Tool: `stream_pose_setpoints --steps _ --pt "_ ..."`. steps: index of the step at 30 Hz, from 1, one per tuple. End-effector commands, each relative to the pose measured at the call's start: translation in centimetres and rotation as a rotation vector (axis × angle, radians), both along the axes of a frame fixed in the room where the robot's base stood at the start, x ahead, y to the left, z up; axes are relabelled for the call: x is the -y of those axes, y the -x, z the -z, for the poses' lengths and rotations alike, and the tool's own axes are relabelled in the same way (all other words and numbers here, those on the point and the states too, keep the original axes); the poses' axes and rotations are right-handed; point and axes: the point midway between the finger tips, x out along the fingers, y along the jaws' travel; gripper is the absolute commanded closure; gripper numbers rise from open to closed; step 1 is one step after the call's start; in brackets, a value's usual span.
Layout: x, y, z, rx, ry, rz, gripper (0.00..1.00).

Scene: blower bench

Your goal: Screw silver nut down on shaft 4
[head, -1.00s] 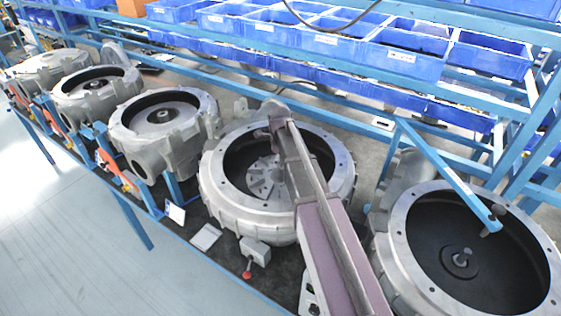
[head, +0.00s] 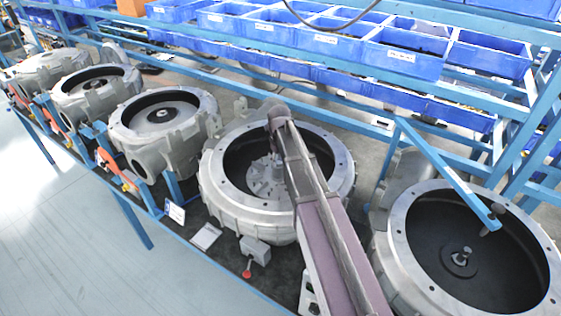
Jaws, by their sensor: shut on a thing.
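The fourth blower housing from the left (head: 222,205) is a round silver casing with a flat bolt-hole rim and a dark bore. A light grey finned disc (head: 262,188) sits in its middle. My arm reaches over the right part of this housing, and its end bends down over the disc. My gripper (head: 275,156) is small and partly hidden there, pointing down at the disc's centre, shut on the silver nut. The nut and the tip of the shaft are too small and covered to make out, so I cannot tell how the nut sits on the shaft.
Several open housings stand left along the bench, one with a bare shaft (head: 163,114). The right housing (head: 402,262) has a dark bore and a central shaft (head: 462,256). A blue diagonal bar (head: 450,175) crosses near it. Blue bins (head: 405,58) line the rack behind.

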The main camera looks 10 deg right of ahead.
Motion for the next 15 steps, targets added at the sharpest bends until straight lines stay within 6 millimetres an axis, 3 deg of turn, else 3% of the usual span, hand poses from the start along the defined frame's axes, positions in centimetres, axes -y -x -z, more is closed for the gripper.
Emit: stream_pose_setpoints --steps 1,2,3,15 --pt "-0.27 -0.96 -0.13 0.019 -0.007 -0.001 0.46" --pt "-0.26 -0.95 -0.13 0.018 -0.007 -0.001 0.37" --pt "-0.26 -0.95 -0.13 0.018 -0.007 -0.001 0.35" --pt "-0.07 -0.46 -0.04 0.014 -0.003 -0.002 0.35"
